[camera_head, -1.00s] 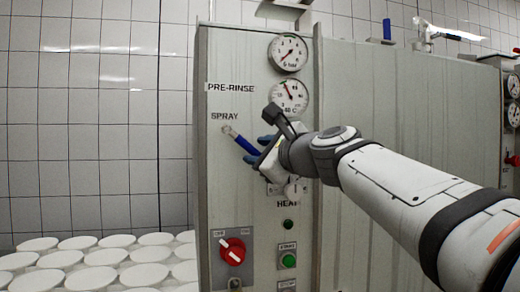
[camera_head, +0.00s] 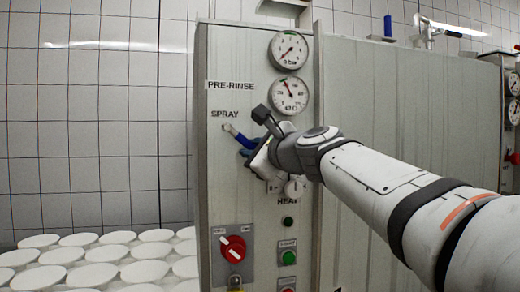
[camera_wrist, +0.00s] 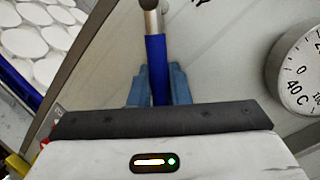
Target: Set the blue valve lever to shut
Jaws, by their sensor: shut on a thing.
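The blue valve lever (camera_head: 241,138) sits under the SPRAY label on the grey panel. It slopes down to the right from its metal pivot (camera_head: 227,127). My gripper (camera_head: 250,148) is at the lever's lower right end. In the wrist view the blue lever (camera_wrist: 156,62) runs down between the two blue fingers of my gripper (camera_wrist: 157,88), which are shut on it. The lever's far end is hidden behind the gripper's dark front edge.
Two round gauges, the upper (camera_head: 288,49) and the lower (camera_head: 288,95), are above right of the lever. A red rotary switch (camera_head: 232,249) and green buttons (camera_head: 288,257) are below. White round moulds (camera_head: 98,254) stand at lower left. Tiled wall fills the left.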

